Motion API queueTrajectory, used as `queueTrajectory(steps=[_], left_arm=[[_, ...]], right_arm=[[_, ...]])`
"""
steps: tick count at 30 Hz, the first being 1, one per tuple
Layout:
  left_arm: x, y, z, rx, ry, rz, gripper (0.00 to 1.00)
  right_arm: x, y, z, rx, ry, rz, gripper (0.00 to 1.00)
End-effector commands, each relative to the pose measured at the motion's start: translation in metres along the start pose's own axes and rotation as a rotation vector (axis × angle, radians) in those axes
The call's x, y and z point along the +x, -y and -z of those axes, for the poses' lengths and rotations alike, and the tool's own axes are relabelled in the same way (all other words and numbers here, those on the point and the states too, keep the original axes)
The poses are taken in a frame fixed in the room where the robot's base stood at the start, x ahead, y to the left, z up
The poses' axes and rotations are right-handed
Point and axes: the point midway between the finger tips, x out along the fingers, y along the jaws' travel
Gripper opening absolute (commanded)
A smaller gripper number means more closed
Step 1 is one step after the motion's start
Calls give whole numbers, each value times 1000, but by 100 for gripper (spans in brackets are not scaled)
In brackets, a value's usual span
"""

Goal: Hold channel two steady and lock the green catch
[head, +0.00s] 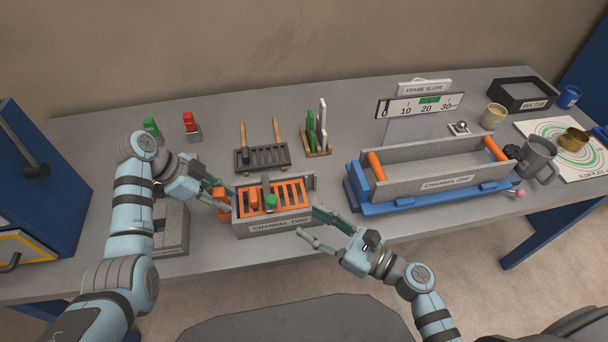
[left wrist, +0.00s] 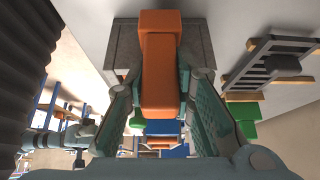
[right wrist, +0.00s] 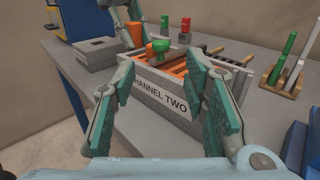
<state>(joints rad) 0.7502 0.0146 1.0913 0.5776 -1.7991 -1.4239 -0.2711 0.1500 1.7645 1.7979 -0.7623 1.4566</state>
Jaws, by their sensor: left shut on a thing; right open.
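Channel two (head: 277,226) is a grey box with orange bars across its top, standing near the table's front edge. The green catch (head: 271,202) is a round knob on its top and also shows in the right wrist view (right wrist: 157,47). My left gripper (head: 221,199) is shut on an orange handle at the box's left end; the handle fills the gap between the fingers in the left wrist view (left wrist: 160,85). My right gripper (head: 308,221) is open and empty at the box's front right. Its fingers (right wrist: 161,75) stand spread before the label, apart from the catch.
Channel one (head: 440,177) lies in a blue cradle to the right. A dark slotted rack (head: 262,158) and a small wooden rack (head: 317,146) stand behind channel two. A grey block (head: 173,228) is left of it. The table's front edge is close.

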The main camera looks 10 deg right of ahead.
Motion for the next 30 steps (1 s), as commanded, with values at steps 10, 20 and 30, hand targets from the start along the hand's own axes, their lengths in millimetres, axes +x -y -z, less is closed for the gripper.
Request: queueTrajectory(steps=[10, 20, 30], left_arm=[[0, 0, 0, -1, 0, 0, 0], [0, 0, 0, -1, 0, 0, 0], [0, 0, 0, -1, 0, 0, 28]], right_arm=[[-30, 0, -24, -4, -3, 0, 41], [-60, 0, -49, -1, -2, -1, 41], [-60, 0, -50, 0, 0, 0, 41]])
